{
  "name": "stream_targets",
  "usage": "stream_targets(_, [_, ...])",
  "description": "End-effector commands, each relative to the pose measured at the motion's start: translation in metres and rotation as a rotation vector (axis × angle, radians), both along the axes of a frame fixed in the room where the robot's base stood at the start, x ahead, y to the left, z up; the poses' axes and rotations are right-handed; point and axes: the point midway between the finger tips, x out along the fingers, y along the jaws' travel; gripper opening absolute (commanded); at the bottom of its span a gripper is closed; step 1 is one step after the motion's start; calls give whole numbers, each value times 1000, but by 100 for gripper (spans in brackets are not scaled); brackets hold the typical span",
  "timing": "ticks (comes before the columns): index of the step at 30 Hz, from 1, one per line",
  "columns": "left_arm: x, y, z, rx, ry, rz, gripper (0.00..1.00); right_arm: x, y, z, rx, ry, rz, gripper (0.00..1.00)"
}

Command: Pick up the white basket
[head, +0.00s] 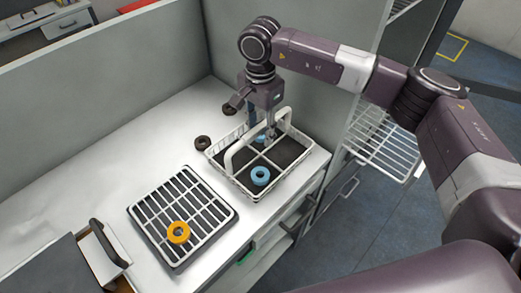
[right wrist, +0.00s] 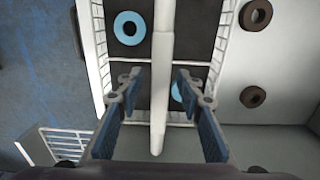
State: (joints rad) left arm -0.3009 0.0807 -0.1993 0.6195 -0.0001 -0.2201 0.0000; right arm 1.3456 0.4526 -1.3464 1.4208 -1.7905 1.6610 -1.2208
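The white basket (head: 236,181) stands upright on the white counter. It has wire sides, a dark divided floor and a white handle (head: 240,148) arching across it. Two blue rings lie inside; one (head: 260,176) is in the near part, the other is partly hidden by my gripper. My right gripper (head: 268,135) points down over the basket. In the right wrist view (right wrist: 158,82) its two fingers are spread on either side of the white handle (right wrist: 162,50), with visible gaps, so it is open and not gripping. My left gripper is not in view.
A white wire rack (head: 385,145) stands at the right. Bare counter lies at left.

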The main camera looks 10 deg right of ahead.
Motion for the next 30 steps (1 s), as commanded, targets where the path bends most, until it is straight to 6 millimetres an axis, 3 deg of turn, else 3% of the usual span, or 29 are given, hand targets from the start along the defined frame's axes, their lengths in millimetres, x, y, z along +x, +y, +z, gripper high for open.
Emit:
stream_targets(17, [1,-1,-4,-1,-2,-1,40,0,0,-2,0,0,0,33])
stream_targets(26, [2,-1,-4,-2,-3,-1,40,0,0,-2,0,0,0,0])
stream_targets(30, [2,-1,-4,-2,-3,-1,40,0,0,-2,0,0,0,0])
